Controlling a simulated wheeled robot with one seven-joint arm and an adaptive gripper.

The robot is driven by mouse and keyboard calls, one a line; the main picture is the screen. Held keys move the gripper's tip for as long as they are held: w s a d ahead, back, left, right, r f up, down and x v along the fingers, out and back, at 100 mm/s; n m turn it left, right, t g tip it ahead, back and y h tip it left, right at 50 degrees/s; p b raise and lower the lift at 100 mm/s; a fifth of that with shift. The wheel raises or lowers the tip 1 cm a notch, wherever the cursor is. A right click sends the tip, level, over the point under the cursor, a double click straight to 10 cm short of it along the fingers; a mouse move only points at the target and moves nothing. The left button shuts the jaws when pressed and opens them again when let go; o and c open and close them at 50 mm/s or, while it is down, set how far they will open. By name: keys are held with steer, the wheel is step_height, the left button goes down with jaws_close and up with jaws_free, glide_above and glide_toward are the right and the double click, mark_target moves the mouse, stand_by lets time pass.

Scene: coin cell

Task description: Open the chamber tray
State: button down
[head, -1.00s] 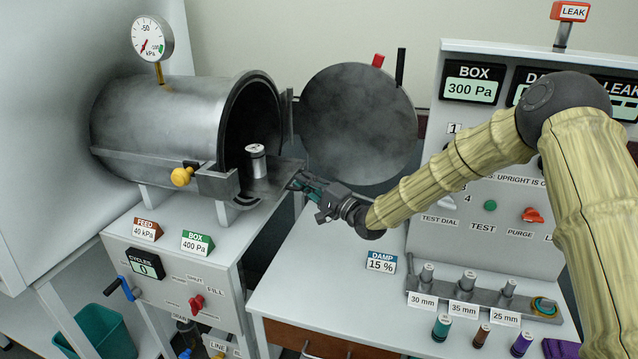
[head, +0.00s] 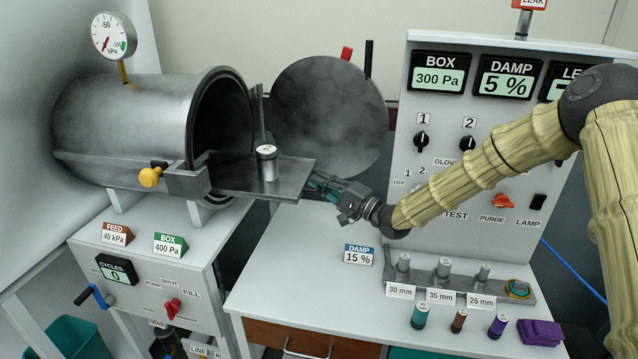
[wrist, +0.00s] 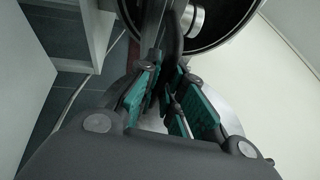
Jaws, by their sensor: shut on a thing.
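The chamber tray (head: 235,172) is a flat grey metal plate sticking out to the right from the mouth of the cylindrical chamber (head: 120,128). A small silver canister with a white top (head: 267,162) stands upright on it. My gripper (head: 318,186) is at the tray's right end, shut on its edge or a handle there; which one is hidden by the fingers. In the wrist view the teal-padded fingers (wrist: 170,98) close around a dark part, and the canister (wrist: 190,20) shows beyond them.
The round chamber door (head: 325,110) stands swung open behind the tray. A yellow knob (head: 150,177) sits below the chamber mouth. The instrument panel (head: 480,140) stands at the right.

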steer(key=shift+f, duration=0.1)
steer(key=c, duration=1.5)
jaws_free()
steer(key=v, duration=1.2)
